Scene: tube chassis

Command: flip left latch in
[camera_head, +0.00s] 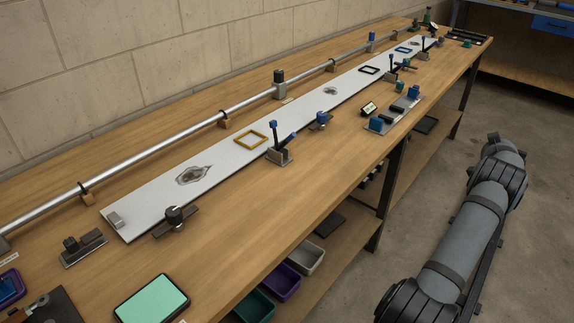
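A long white plate (315,108) lies along the wooden bench. On its front edge at the left, a dark flat bar with a black round knob (174,217) sits partly over the plate. A similar small piece with a blue knob (321,120) sits farther along the same edge, to the right. Between them stands a clamp with blue-tipped levers (281,148), one upright and one tilted. I cannot tell for sure which piece is the left latch; the black-knobbed bar is the leftmost on that edge. My gripper is not in view; my grey arm shows at the right, clear of the bench.
A metal rail (150,152) on brackets runs behind the plate. A green-screened tablet (152,301) and a dark block fixture (83,247) lie at the front left. Bins (280,282) sit on the shelf below. The bench front between tablet and clamp is clear.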

